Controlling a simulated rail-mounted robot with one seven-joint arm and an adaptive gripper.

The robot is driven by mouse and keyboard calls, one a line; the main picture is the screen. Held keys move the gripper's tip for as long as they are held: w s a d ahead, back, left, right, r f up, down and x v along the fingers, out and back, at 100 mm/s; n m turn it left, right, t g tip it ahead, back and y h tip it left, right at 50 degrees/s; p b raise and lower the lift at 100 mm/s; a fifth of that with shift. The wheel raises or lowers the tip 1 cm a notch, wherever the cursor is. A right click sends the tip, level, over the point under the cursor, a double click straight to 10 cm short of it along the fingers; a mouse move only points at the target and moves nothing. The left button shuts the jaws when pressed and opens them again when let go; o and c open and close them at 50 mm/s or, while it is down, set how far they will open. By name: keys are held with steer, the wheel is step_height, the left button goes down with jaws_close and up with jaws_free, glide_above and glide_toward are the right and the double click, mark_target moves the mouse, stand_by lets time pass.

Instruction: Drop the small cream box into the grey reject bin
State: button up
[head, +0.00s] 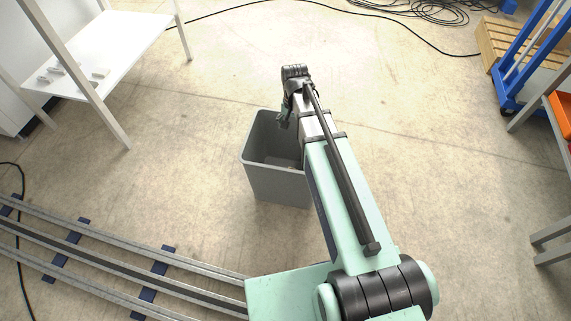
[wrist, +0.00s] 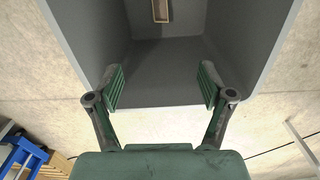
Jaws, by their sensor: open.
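The grey reject bin (head: 277,187) stands on the floor in the middle of the head view, partly covered by my arm. Its inner walls (wrist: 243,40) fill the upper part of the wrist view. My gripper (wrist: 161,87) is open and empty, with its two green-padded fingers spread apart over the bin. In the head view my gripper (head: 284,120) hangs at the bin's far rim. The small cream box (wrist: 161,11) shows inside the bin at the top edge of the wrist view, cut off by the frame. It appears to lie on the bin floor, apart from the fingers.
A white table (head: 110,45) with several small pale pieces stands at upper left. Rails (head: 100,262) cross the lower left. A wooden pallet (head: 497,42), a blue frame (head: 512,85) and a rack with orange bins (head: 563,112) stand at right. Open floor surrounds the bin.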

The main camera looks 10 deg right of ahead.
step_height(320, 180, up, 7)
steer(key=shift+r, duration=0.2)
stand_by(0.6)
steer(key=s+d+f+g+h, duration=0.2)
steer(key=s+d, duration=0.3)
steer(key=s, duration=0.3)
steer(key=s+d+f+n+g+h, duration=0.1)
steer(key=s+d+f+g+h, duration=0.15)
steer(key=s+d, duration=0.5)
steer(key=s+d+f+g+h, duration=0.15)
steer(key=s+d, duration=0.25)
steer(key=s, duration=0.6)
steer(key=s+a+n+y+p, duration=0.4)
steer(key=s+a+p, duration=1.2)
steer(key=p, duration=1.4)
steer(key=shift+s+a+g+y+p, duration=0.3)
steer(key=shift+s+g+y, duration=0.15)
steer(key=shift+y, duration=0.55)
